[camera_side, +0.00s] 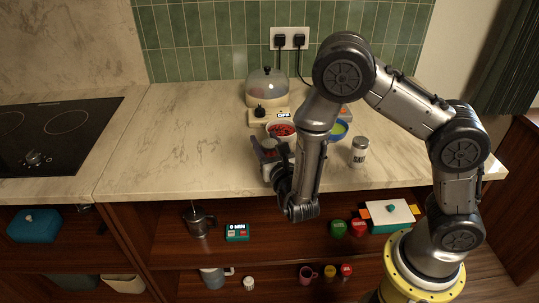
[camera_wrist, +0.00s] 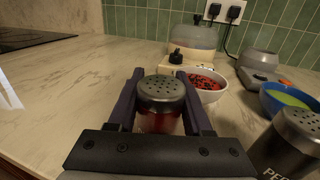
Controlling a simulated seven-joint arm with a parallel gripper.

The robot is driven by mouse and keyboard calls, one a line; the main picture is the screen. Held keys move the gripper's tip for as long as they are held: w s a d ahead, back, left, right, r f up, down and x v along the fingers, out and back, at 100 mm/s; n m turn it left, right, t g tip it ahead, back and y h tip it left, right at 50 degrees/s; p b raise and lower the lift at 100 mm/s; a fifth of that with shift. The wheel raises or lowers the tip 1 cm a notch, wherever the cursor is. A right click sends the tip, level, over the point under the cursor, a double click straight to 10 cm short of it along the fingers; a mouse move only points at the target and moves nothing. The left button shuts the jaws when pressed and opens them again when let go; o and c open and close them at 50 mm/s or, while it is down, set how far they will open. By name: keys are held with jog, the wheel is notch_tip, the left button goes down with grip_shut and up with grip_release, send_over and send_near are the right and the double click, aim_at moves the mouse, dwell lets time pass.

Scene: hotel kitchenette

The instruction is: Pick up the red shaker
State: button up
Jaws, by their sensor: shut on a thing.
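The red shaker (camera_wrist: 161,97) with its perforated metal lid stands between the two fingers of my gripper (camera_wrist: 160,88) in the wrist view, and the fingers are shut on it. In the side view my gripper (camera_side: 270,158) is at the front part of the counter. There the shaker is mostly hidden by the gripper and arm, with only a small red patch (camera_side: 270,154) showing. I cannot tell from these frames whether its base touches the counter.
A pepper shaker (camera_side: 359,152) stands to the right; it is close at the wrist view's right edge (camera_wrist: 294,145). A bowl of red fruit (camera_side: 281,130), a blue bowl (camera_side: 345,132) and a domed appliance (camera_side: 267,90) are behind. The left counter (camera_side: 170,140) is clear.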

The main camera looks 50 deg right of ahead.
grip_shut()
